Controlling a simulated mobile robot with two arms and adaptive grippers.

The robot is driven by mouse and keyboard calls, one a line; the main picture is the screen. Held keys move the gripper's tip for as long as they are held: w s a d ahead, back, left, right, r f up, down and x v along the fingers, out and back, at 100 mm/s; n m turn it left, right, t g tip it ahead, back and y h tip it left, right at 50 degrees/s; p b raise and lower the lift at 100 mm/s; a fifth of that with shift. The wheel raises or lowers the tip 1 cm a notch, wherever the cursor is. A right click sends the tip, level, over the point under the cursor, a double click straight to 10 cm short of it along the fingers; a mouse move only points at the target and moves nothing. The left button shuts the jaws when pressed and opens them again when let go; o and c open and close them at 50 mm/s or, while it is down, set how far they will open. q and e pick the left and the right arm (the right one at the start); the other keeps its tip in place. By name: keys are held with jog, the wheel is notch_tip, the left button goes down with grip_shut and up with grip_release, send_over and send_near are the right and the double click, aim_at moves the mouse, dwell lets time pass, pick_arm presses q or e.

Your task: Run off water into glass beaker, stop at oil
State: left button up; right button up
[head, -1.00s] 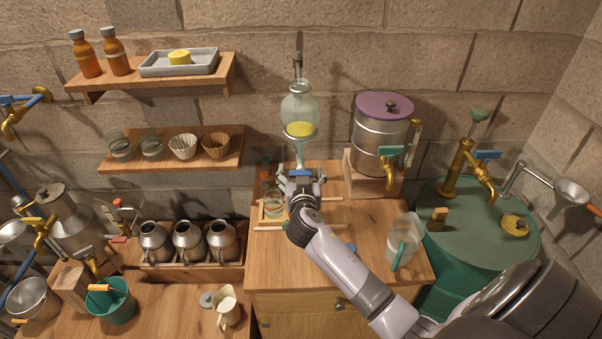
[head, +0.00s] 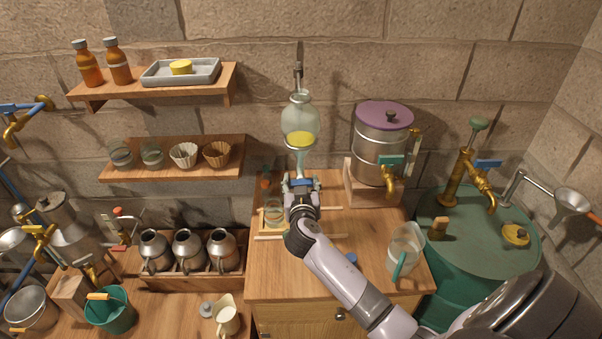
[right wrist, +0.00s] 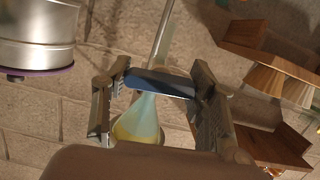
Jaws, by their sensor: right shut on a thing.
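The glass separating funnel (head: 300,118) hangs in its stand against the wall. It holds a yellow layer (head: 300,139) above a pale blue-green layer in its narrow lower part (head: 300,160). My right gripper (head: 301,186) is at the funnel's stem, shut on the blue tap handle (right wrist: 160,83). In the right wrist view the handle lies across between the two fingers, and the funnel appears inverted. A small glass beaker (head: 273,211) stands on the wooden tray left of my gripper. My gripper hides the stem's outlet and the tray below it. My left gripper is not in view.
A steel pot with a purple lid (head: 378,145) stands on a block to the right. A glass jug with a green handle (head: 405,248) is at the counter's right side. Steel jugs (head: 188,250) stand in a rack at left. The front middle counter is largely clear.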

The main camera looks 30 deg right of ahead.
jog(key=shift+n, duration=1)
jog(key=shift+n+h, duration=0.5)
jog(key=shift+n, duration=0.5)
jog(key=shift+n+g+h, duration=0.3)
jog(key=shift+n+h, duration=0.2)
jog(key=shift+n, duration=1.1)
dwell(4.4)
